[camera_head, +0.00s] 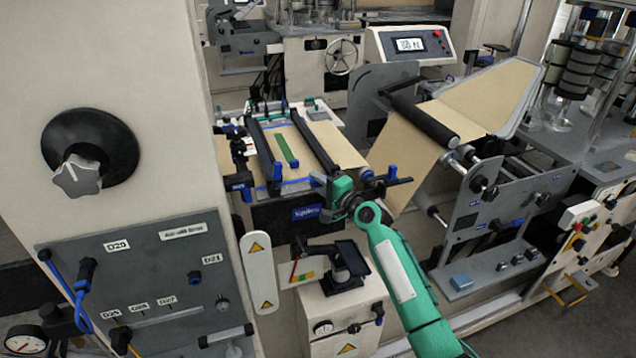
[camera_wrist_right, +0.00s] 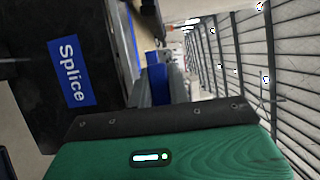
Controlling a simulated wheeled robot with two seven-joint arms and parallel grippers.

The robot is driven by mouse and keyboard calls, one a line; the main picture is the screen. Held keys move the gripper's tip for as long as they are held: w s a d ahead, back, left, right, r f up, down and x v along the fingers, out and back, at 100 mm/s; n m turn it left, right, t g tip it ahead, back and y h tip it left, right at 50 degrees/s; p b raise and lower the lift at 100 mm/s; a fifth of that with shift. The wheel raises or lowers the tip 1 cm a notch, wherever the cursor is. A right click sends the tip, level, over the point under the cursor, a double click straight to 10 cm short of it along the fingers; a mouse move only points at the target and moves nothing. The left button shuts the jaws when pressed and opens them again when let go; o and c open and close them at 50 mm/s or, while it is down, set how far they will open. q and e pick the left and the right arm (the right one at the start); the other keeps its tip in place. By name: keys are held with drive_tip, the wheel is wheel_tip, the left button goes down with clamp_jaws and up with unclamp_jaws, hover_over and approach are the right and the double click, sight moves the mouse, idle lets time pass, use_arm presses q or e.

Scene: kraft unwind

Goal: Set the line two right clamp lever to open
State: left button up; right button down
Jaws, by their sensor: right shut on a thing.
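The splice table (camera_head: 345,157) carries a brown web and two long dark clamp bars, the left one (camera_head: 264,150) and the right one (camera_head: 312,142). My right gripper (camera_head: 336,181) is at the table's front edge, by the near end of the right bar. It is shut on a blue lever part there, mostly hidden by the gripper in the head view. In the right wrist view the blue lever (camera_wrist_right: 157,82) shows just beyond the green gripper body, by the grey fingers. The lever's exact angle cannot be told. My left gripper is not in view.
A black panel with a blue Splice label (camera_wrist_right: 70,71) is close beside the gripper. Below stands a beige box (camera_head: 342,312) with a black-topped fixture (camera_head: 350,262). A roller frame with brown web (camera_head: 425,145) stands to the right, a beige cabinet (camera_head: 110,60) to the left.

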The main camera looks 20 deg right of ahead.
drive_tip(key=shift+r+m+t+b, duration=0.45)
drive_tip(key=shift+m+b, duration=0.1)
drive_tip(key=shift+m, duration=0.45)
drive_tip(key=m, duration=0.1)
drive_tip(key=r+m+t+b, duration=0.1)
drive_tip(key=shift+d+r+m, duration=0.15)
drive_tip(key=shift+d+m, duration=0.1)
drive_tip(key=shift+m, duration=0.05)
drive_tip(key=r+m, duration=0.1)
drive_tip(key=m, duration=0.1)
drive_tip(key=d+m+t, duration=0.1)
drive_tip(key=m, duration=0.1)
drive_tip(key=shift+r+t+h+b, duration=0.25)
drive_tip(key=shift+r+h+b, duration=0.05)
drive_tip(key=shift+r+b, duration=0.1)
drive_tip(key=m, duration=0.1)
drive_tip(key=d+r+m+t+h, duration=0.1)
drive_tip(key=m, duration=0.3)
drive_tip(key=shift+d+r+h, duration=0.15)
drive_tip(key=shift+d+h, duration=0.15)
drive_tip(key=shift+w+d+r+m+t+h, duration=0.1)
drive_tip(key=shift+d+m+t+h, duration=0.25)
drive_tip(key=shift+m, duration=0.6)
drive_tip(key=shift+s+d+r+m+t+h, duration=0.15)
drive_tip(key=shift+d+m+h, duration=0.2)
drive_tip(key=shift+m+h, duration=0.45)
drive_tip(key=shift+w+d+r+m+t+h, duration=0.15)
drive_tip(key=shift+d+m+t+h, duration=0.15)
drive_tip(key=shift+m, duration=0.85)
drive_tip(key=shift+d, duration=0.1)
